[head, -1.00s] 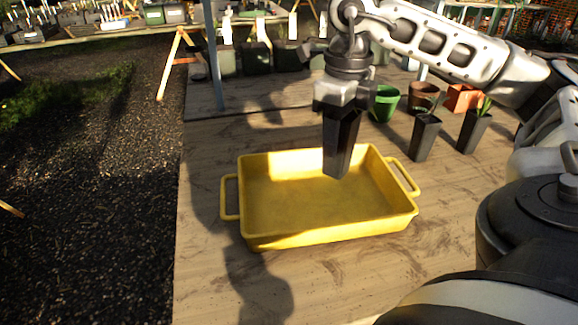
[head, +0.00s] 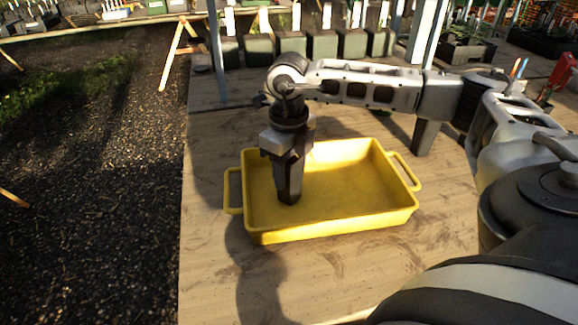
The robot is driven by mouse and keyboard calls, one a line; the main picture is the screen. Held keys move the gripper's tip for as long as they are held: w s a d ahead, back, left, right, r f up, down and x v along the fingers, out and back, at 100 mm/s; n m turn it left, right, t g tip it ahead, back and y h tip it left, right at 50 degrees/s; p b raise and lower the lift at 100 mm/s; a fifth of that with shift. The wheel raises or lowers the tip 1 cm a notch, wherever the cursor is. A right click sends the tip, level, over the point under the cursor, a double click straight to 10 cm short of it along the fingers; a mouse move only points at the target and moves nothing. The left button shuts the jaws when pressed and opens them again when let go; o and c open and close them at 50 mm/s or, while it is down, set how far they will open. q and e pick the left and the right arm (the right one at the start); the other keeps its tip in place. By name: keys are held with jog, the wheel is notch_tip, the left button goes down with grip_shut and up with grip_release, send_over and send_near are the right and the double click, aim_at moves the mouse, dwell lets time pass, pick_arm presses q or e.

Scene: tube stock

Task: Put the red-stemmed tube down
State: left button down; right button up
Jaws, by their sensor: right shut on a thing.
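My right gripper (head: 286,156) points down over the left half of the yellow tray (head: 340,227). It is shut on a dark, tapering tube (head: 290,188), held upright inside the tray's outline. The tube's lower end is at or just above the tray floor; I cannot tell whether it touches. No red stem shows on it, as the gripper and wrist cover its top. My left gripper is not in view.
The tray has a handle at each end and looks otherwise empty. Another dark tube (head: 424,138) stands on the wooden table (head: 210,270) behind my right forearm. Several dark pots line the back. Bare table lies in front of the tray.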

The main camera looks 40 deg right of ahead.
jog(key=shift+f, duration=0.15)
jog(key=o, duration=1.1)
jog(key=shift+c, duration=0.2)
jog(key=shift+r, duration=0.35)
notch_tip(320, 180, up, 11)
jog(key=shift+f, duration=0.2)
jog(key=shift+r, duration=0.5)
